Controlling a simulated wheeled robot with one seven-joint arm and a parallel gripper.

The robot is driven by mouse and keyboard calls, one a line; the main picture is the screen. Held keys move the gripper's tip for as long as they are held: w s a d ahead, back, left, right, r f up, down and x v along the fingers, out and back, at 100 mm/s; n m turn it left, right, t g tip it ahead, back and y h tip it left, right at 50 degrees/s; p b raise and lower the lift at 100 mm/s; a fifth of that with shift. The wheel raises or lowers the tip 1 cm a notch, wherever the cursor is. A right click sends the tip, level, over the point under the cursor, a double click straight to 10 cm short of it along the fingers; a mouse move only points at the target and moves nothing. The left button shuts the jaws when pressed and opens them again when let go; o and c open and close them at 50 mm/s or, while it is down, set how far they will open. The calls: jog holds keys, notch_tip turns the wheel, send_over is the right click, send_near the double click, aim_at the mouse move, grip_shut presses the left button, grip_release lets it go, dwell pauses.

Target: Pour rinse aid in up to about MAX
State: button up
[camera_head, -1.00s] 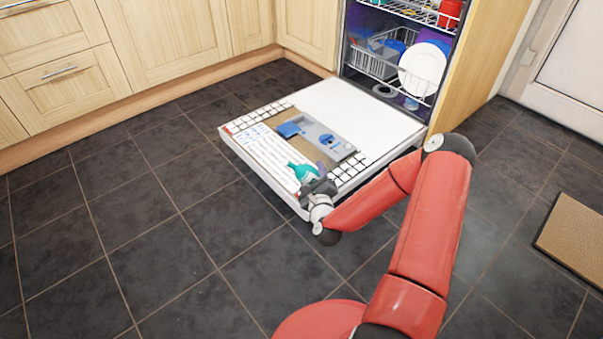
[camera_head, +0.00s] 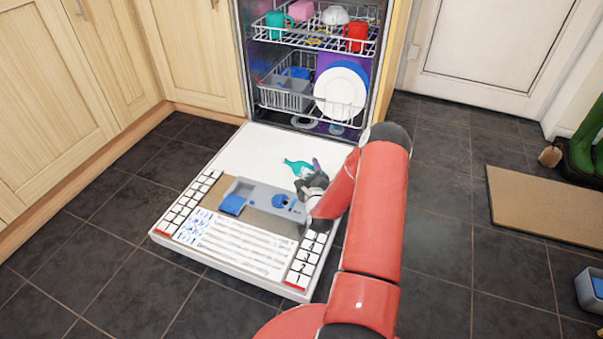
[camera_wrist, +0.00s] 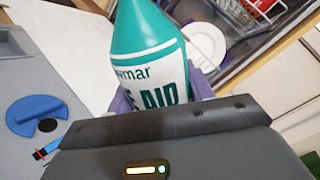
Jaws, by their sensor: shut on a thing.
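My gripper (camera_head: 312,174) is shut on a teal rinse aid bottle (camera_head: 298,168) with a white label. In the wrist view the bottle (camera_wrist: 147,50) fills the top middle, its teal cone pointing up in the picture. In the head view the bottle lies tilted, its narrow end toward the left, over the open dishwasher door (camera_head: 250,155). The grey dispenser unit (camera_head: 262,197) is set in the door, just left of and nearer than my gripper. A blue cap with a dark round part (camera_wrist: 38,115) shows beside the bottle in the wrist view. I cannot read a MAX mark.
The lower rack holds a grey basket (camera_head: 287,94) and white plates (camera_head: 340,92). The upper rack (camera_head: 310,37) holds cups. Wooden cupboards (camera_head: 90,60) stand at left. A brown mat (camera_head: 540,205) lies on the tiled floor at right.

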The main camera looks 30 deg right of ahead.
jog(key=shift+s+d+f+n+b, duration=0.15)
jog(key=shift+d+f+n+b, duration=0.2)
jog(key=shift+f+n, duration=0.45)
jog(key=shift+s+d+f+n+b, duration=0.15)
jog(key=shift+f+n+b, duration=0.3)
jog(key=shift+f, duration=0.6)
jog(key=shift+s+d+f+n+b, duration=0.1)
jog(key=shift+d+f+n+b, duration=0.3)
jog(key=shift+f+n, duration=0.4)
jog(key=shift+f, duration=0.15)
jog(key=shift+b, duration=0.35)
jog(key=shift+s+d+f+n+b, duration=0.1)
jog(key=shift+n+b, duration=0.15)
jog(key=shift+b, duration=0.05)
jog(key=shift+f, duration=0.15)
jog(key=shift+d+n+b, duration=0.15)
jog(key=shift+n+b, duration=0.3)
jog(key=shift+n, duration=0.05)
jog(key=shift+f, duration=0.1)
jog(key=shift+f+n+b, duration=0.15)
jog(key=shift+n+b, duration=0.3)
jog(key=shift+n, duration=0.05)
